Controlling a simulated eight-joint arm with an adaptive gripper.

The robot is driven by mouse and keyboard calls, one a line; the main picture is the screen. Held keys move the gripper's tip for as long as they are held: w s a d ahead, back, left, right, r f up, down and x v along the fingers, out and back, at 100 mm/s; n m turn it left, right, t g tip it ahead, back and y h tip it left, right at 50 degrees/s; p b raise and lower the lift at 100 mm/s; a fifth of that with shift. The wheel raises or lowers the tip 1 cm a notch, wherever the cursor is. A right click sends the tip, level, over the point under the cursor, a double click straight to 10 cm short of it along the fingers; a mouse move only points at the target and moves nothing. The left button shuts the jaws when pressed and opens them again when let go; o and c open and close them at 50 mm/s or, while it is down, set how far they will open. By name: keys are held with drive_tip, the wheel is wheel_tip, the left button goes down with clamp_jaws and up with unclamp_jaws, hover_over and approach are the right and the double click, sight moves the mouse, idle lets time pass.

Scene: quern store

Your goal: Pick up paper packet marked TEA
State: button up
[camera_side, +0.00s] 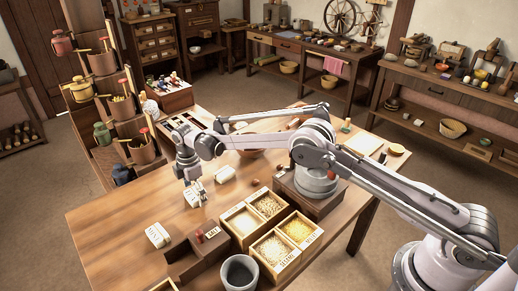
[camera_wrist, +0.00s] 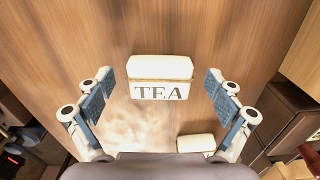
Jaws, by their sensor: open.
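The white paper packet marked TEA (camera_wrist: 160,92) lies on the wooden table in the wrist view, its dark letters upright in the picture. It looks to be the small white packet (camera_side: 225,173) right of my gripper in the side view. My gripper (camera_side: 195,197) is open and empty above the table. In the wrist view its blue-padded fingers (camera_wrist: 159,90) stand wide apart, one on each side of the packet and not touching it. A second white packet (camera_wrist: 195,143) lies lower right, partly hidden by my gripper; it appears in the side view too (camera_side: 158,235).
Wooden boxes of grain (camera_side: 270,232) and a dark wooden box (camera_side: 190,257) stand near the table's front edge. A grey cup (camera_side: 239,272) is beside them. Tiered pots (camera_side: 115,110) stand beyond the table's left edge.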

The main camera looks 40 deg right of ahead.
drive_tip(key=c, duration=1.1)
drive_tip(key=shift+r, duration=0.1)
drive_tip(key=shift+c, duration=0.2)
